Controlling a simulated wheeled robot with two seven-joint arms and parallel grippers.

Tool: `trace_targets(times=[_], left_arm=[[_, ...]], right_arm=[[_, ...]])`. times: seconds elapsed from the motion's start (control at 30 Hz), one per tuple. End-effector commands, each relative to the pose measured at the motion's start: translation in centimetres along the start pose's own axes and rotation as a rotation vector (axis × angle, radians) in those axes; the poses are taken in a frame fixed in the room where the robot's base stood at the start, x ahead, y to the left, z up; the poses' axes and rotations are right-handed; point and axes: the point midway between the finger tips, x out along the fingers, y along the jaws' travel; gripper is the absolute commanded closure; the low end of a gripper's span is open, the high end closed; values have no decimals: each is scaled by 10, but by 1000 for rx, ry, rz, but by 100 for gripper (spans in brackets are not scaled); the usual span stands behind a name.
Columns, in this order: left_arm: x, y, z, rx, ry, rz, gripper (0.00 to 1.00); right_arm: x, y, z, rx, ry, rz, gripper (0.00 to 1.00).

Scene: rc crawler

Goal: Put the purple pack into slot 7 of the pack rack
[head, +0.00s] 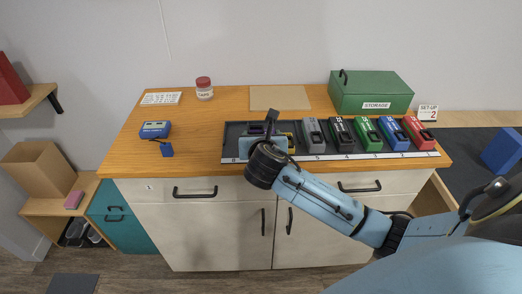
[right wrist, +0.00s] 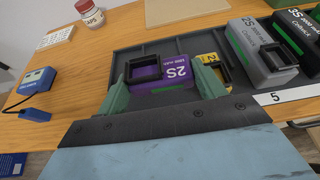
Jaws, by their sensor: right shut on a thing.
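The purple pack (right wrist: 180,82), marked 2S with a black handle loop, is between the two green fingers of my right gripper (right wrist: 163,92), which is shut on it. In the head view my right gripper (head: 264,148) is over the left part of the dark pack rack (head: 232,132). The pack is directly left of the yellow pack (right wrist: 212,65), in line with the slot 7 place. Whether it is fully seated or slightly raised I cannot tell. The slot 7 label is hidden by my arm. My left gripper is out of view.
Grey (head: 313,132), black (head: 341,132), green (head: 368,133), blue (head: 392,131) and red (head: 418,131) packs fill the rack to the right. The rack's left end is bare. A blue charger (head: 155,129), a jar (head: 204,88) and a green storage box (head: 371,93) stand on the worktop.

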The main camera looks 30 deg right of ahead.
Motion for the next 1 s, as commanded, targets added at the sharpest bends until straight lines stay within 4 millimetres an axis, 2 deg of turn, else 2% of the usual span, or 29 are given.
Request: trace_targets(times=[0.03, 0.23, 0.43, 0.8, 0.83, 0.9, 1.0], left_arm=[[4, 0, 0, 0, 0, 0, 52], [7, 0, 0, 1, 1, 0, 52], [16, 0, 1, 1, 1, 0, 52], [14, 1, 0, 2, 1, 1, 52], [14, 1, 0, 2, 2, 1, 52], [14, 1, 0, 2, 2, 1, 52], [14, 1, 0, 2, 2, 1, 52]], right_arm=[[3, 0, -8, 1, 1, 1, 55], [9, 0, -21, -1, -1, 2, 55], [19, 0, -47, -1, 0, 1, 55], [20, 0, -49, 0, -1, 3, 55], [20, 0, -49, 0, -1, 3, 29], [20, 0, -49, 0, -1, 3, 22], [20, 0, -49, 0, -1, 3, 22]])
